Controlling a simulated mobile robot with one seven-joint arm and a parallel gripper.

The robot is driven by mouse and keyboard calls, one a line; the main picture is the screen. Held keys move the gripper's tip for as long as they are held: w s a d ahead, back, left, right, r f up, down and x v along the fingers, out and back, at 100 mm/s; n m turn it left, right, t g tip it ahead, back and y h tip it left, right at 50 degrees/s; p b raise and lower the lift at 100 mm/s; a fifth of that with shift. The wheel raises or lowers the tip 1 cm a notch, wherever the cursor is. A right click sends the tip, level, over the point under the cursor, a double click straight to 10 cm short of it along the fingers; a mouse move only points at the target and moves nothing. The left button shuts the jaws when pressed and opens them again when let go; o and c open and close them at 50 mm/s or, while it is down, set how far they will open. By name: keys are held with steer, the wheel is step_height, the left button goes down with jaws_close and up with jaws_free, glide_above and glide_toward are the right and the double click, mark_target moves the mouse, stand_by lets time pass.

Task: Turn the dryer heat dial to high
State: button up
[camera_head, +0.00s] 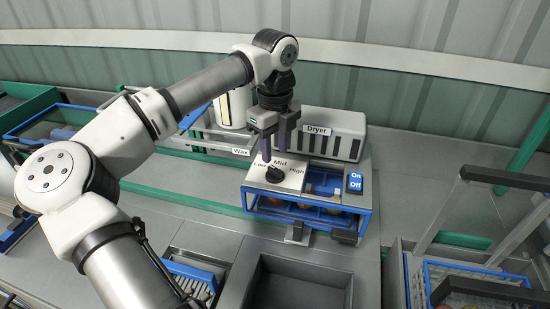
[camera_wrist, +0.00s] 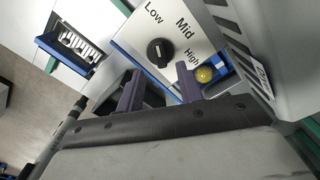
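The dryer heat dial (camera_head: 274,174) is a black round knob on a light panel marked Low, Mid and High. In the wrist view the dial (camera_wrist: 160,52) shows clearly beyond my fingertips, but I cannot tell for sure which mark it points to. My gripper (camera_head: 273,151) is above and behind the dial in the head view, pointing down. In the wrist view its two purple fingers (camera_wrist: 160,72) are spread wide with nothing between them. They appear apart from the dial.
A blue On/Off switch (camera_head: 355,182) is right of the dial panel. The grey Dryer housing (camera_head: 345,122) stands close behind my gripper. A blue-framed bay with round fruit lies under the panel. A Wax label (camera_head: 241,152) is to the left. A grey bin (camera_head: 300,285) is in front.

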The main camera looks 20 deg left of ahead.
mark_target(275, 169)
steer(key=shift+f+p, duration=0.55)
steer(key=shift+f, duration=2.1)
jaws_close()
